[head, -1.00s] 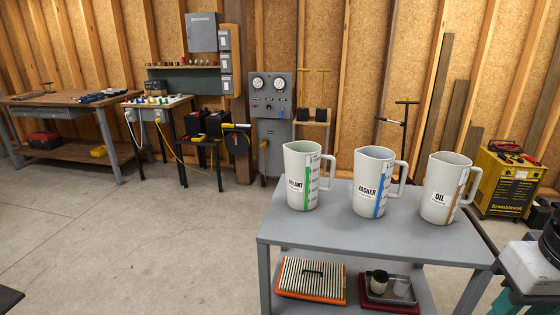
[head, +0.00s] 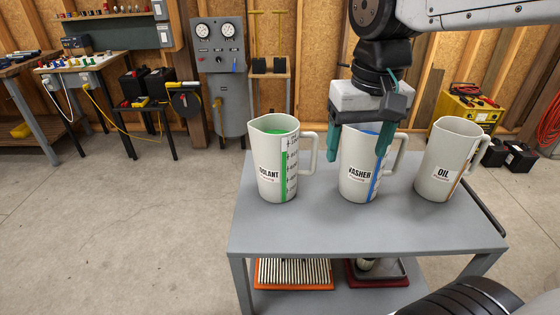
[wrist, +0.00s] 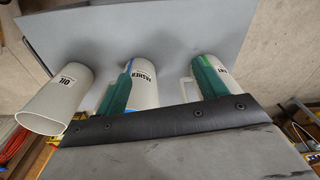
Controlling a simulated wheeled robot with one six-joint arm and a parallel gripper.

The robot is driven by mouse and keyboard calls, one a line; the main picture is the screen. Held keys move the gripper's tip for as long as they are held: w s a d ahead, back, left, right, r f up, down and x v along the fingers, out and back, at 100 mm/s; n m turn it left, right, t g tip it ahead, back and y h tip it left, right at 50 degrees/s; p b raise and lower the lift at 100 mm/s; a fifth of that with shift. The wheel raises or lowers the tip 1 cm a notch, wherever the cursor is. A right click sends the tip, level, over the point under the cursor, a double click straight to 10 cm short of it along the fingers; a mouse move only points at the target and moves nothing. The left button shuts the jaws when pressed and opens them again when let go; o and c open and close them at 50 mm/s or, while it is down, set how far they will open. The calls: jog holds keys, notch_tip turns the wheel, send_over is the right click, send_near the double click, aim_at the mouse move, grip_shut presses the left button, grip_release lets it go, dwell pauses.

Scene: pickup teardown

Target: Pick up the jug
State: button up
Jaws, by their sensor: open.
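Three pale grey jugs stand upright in a row on a grey cart (head: 310,232). The COOLANT jug (head: 268,165) has a green stripe, the WASHER jug (head: 356,185) a blue one, and the OIL jug (head: 436,170) a brown one. My gripper (head: 358,155) is open and empty, pointing down at the WASHER jug. Its teal fingers overlap that jug's upper part and hide some of its rim. In the wrist view, the WASHER jug (wrist: 145,75) shows between the fingers, the COOLANT jug (wrist: 222,72) lies partly behind one finger, and the OIL jug (wrist: 60,98) is at left.
The cart's lower shelf holds an orange-framed filter (head: 292,274) and a metal tray (head: 385,268). A yellow charger (head: 465,110) stands behind at right. A gauge cabinet (head: 222,85) and workbenches stand along the back wall. The floor at left is clear.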

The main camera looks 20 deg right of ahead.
jog(key=m, duration=0.2)
send_over(307, 133)
jog(key=shift+s+g, duration=0.1)
jog(key=shift+g, duration=0.3)
jog(key=shift+f, duration=0.25)
jog(key=f, duration=0.7)
jog(key=shift+w+d+f, duration=0.1)
jog(key=shift+w+f, duration=0.05)
jog(key=shift+w, duration=0.1)
grip_shut()
